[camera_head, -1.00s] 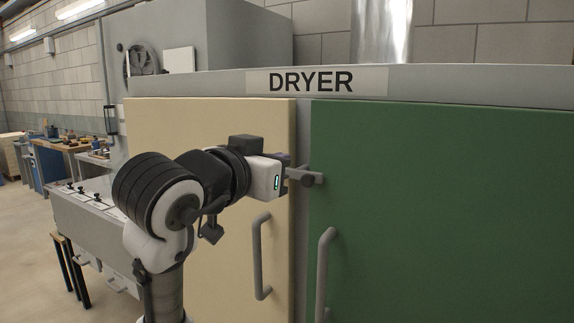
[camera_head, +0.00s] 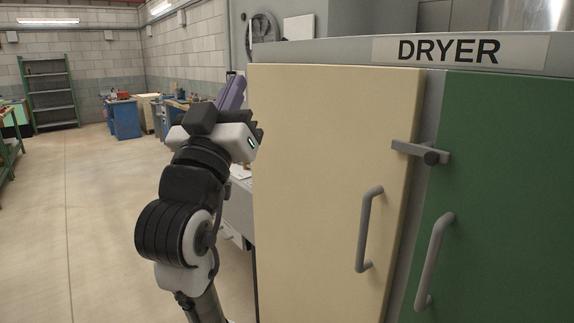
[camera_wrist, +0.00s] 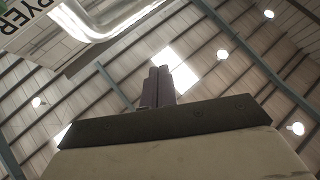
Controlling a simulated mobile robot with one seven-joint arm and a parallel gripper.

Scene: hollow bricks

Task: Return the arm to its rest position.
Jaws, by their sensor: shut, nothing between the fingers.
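My gripper (camera_head: 232,92) is raised in the head view, pointing up beside the left edge of the dryer's cream door. In the wrist view my gripper's two fingers (camera_wrist: 158,86) stand side by side, closed together with nothing between them. The wrist view looks up at the ceiling and its lamps. My arm is folded upward at the left of the dryer. The fingers are apart from the door latch (camera_head: 420,152).
The dryer has a cream door (camera_head: 310,180) and a green door (camera_head: 500,190), both looking shut, each with a vertical handle. Open floor (camera_head: 80,230) lies to the left. A green shelf rack (camera_head: 48,92) and blue workbench (camera_head: 123,118) stand far back.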

